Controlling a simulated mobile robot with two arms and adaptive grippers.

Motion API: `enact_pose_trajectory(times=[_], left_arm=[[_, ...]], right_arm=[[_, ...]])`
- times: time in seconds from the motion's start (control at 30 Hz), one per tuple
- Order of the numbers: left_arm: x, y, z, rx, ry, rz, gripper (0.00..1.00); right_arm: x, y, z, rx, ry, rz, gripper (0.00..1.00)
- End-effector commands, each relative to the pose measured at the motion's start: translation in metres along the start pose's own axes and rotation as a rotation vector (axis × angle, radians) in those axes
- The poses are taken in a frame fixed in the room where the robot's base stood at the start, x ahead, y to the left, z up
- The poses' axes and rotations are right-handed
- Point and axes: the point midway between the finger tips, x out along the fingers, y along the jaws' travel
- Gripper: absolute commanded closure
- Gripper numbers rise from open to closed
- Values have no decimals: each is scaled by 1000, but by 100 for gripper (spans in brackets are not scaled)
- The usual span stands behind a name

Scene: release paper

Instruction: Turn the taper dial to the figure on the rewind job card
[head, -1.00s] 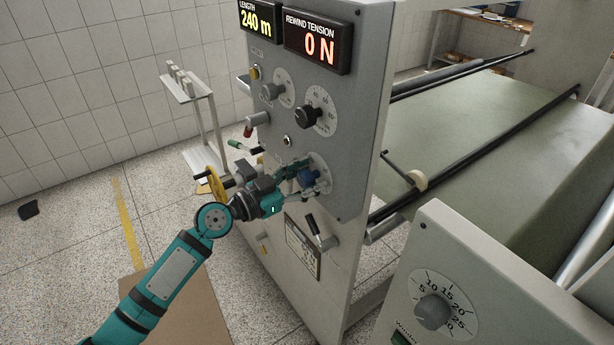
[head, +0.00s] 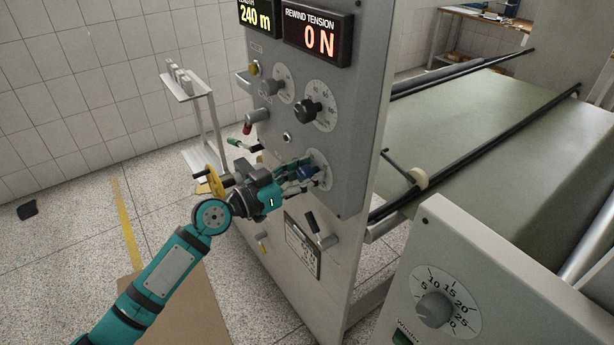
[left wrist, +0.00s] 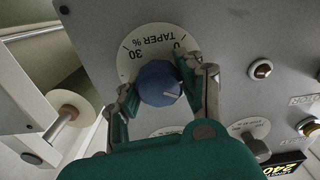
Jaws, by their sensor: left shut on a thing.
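The taper dial is a blue round knob (left wrist: 158,83) on a white scale plate marked "TAPER %" (left wrist: 140,45). "30" and "0" are readable on the plate; the other figures are hidden. A pale pointer line shows on the knob's face. In the head view the knob (head: 306,172) is partly covered by my left gripper (head: 303,178). My left gripper's two fingers (left wrist: 158,82) are closed on opposite sides of the knob. A framed card (head: 302,250) hangs lower on the grey panel, its print too small to read. My right gripper is out of view.
Above the dial are a black knob (head: 307,111), a grey knob (head: 270,87) and a display reading 0 N (head: 318,40). A black-handled lever (head: 318,230) sticks out below. Another dial (head: 434,309) is on a cabinet at front right.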

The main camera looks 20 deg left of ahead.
Motion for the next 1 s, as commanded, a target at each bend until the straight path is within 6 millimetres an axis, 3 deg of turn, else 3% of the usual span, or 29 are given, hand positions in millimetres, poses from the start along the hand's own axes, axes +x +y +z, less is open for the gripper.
enact_pose_trajectory(times=[0.5, 1.0], left_arm=[[0, -1, 0, -364, -1, 0, 95], [0, -1, 0, -458, -1, 0, 95]], right_arm=[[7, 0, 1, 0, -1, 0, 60], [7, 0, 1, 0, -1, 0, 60]])
